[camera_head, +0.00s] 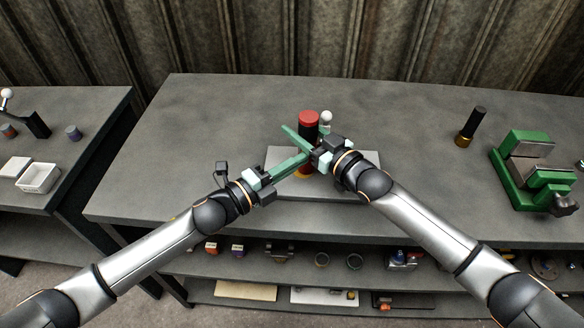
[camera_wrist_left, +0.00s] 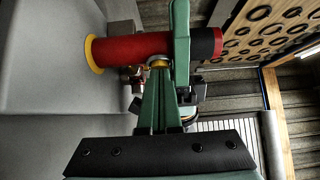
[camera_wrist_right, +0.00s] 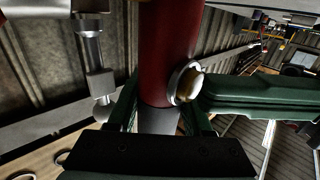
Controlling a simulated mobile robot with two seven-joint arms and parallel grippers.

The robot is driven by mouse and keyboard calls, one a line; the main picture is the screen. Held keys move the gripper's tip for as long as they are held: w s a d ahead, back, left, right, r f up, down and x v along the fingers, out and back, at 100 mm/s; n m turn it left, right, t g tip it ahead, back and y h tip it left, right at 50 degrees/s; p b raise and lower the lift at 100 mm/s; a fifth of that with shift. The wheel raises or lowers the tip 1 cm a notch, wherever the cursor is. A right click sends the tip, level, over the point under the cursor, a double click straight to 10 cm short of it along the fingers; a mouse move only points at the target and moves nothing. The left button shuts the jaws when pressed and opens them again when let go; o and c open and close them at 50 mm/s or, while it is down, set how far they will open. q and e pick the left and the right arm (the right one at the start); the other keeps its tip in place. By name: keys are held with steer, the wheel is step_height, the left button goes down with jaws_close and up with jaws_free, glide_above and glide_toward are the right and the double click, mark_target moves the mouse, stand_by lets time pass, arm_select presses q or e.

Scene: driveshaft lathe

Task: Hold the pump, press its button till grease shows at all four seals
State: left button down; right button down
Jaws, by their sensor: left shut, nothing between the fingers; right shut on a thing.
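The red pump (camera_head: 309,118) stands upright on a pale plate (camera_head: 352,190); its dark band and yellow foot ring (camera_wrist_left: 93,53) show in the left wrist view. My right gripper (camera_head: 312,146) is shut around the pump's upper part, one green finger (camera_wrist_left: 181,45) crossing it. Contact is unclear. I cannot make out the seals or any grease.
A white ball on a metal post (camera_head: 326,117) stands close behind the pump. A black cylinder with a brass foot (camera_head: 471,126) and a green vise (camera_head: 530,170) stand to the right. The bench (camera_head: 200,120) is clear at left.

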arm_select(q)
steer(key=shift+w+a, duration=0.3)
steer(key=shift+a, duration=0.1)
arm_select(e)
steer(key=shift+s+a+f, duration=0.25)
steer(key=shift+s+a, duration=0.15)
arm_select(q)
steer(key=shift+s, duration=0.3)
steer(key=s+a, duration=0.6)
steer(key=s, duration=0.5)
steer(key=shift+a, duration=0.3)
arm_select(e)
steer(key=shift+w+d, duration=0.2)
steer(key=shift+d, duration=0.1)
steer(key=c, duration=0.6)
jaws_free()
steer(key=shift+c, duration=0.2)
steer(key=o, duration=0.6)
steer(key=shift+r, duration=0.2)
steer(key=shift+o, duration=0.2)
